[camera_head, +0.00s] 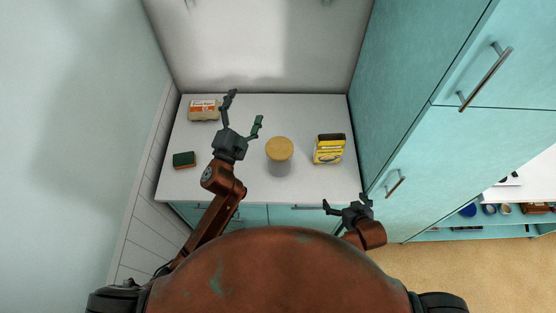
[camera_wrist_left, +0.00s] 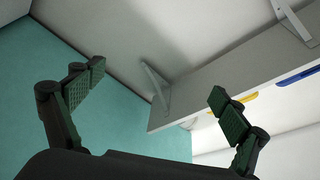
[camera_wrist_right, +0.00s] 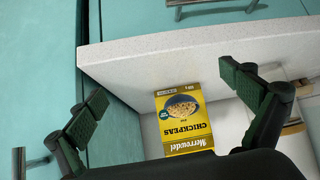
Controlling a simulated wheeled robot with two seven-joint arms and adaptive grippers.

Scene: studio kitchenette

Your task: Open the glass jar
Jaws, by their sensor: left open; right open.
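The glass jar (camera_head: 279,168) stands upright near the middle of the white worktop, with its round tan lid (camera_head: 279,148) on top. My left gripper (camera_head: 245,107) is open and empty above the worktop, to the left of the jar and a little further back, with its fingers pointing up and away. The left wrist view shows its spread fingers (camera_wrist_left: 158,83) against wall and shelf, with no jar between them. My right gripper (camera_head: 346,201) is open and empty by the front edge of the worktop, right of and nearer than the jar. Its fingers also show apart in the right wrist view (camera_wrist_right: 163,87).
A yellow chickpeas box (camera_head: 328,150) stands right of the jar and shows in the right wrist view (camera_wrist_right: 183,122). An egg carton (camera_head: 203,110) and a green-topped sponge (camera_head: 184,160) lie at the left. A tall teal cabinet (camera_head: 450,130) bounds the right side.

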